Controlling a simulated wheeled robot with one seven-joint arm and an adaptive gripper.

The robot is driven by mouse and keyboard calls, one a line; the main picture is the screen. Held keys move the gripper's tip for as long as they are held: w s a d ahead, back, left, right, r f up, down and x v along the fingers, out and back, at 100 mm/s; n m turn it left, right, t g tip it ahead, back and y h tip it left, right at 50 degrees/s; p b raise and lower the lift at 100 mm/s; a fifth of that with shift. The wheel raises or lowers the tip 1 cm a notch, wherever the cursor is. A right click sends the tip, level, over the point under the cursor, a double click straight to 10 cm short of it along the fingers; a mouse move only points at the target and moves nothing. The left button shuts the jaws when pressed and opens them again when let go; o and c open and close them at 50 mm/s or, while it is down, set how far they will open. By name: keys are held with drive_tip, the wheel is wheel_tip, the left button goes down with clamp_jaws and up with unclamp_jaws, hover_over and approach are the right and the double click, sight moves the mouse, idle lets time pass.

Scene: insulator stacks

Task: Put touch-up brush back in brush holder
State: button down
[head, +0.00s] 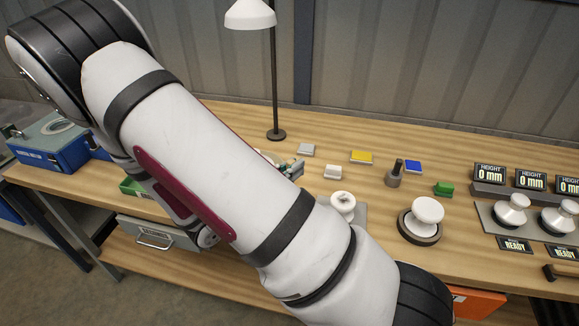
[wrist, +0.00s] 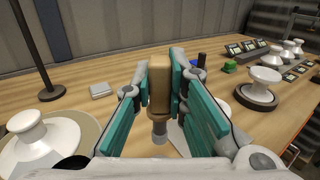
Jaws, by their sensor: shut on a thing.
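My gripper (wrist: 162,68) is shut on the touch-up brush (wrist: 160,92), with a teal pad on each side of its tan handle. A grey part (wrist: 160,135) shows below the handle, pointing down, and the brush looks roughly upright. In the head view only a bit of my gripper (head: 291,167) shows past my arm, and the brush cannot be made out. A grey cup-like stand (head: 394,178) with a dark upright piece stands at the middle right of the bench. I cannot tell whether it is the brush holder.
A white insulator on a dark round base (head: 427,211) and another insulator (head: 343,203) stand near the front. Grey (head: 306,149), white (head: 332,172), yellow (head: 361,157), blue (head: 413,167) and green (head: 443,188) blocks lie around. A lamp (head: 276,134) stands behind.

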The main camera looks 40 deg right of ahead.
drive_tip(key=shift+f+b, duration=1)
drive_tip(key=shift+f, duration=1.9)
drive_tip(key=shift+f+b, duration=0.6)
drive_tip(key=shift+f, duration=1.9)
drive_tip(key=c, duration=1.5)
unclamp_jaws()
drive_tip(key=shift+c, duration=0.2)
drive_tip(key=a, duration=0.8)
drive_tip(key=s+a, duration=0.1)
drive_tip(key=a, duration=0.3)
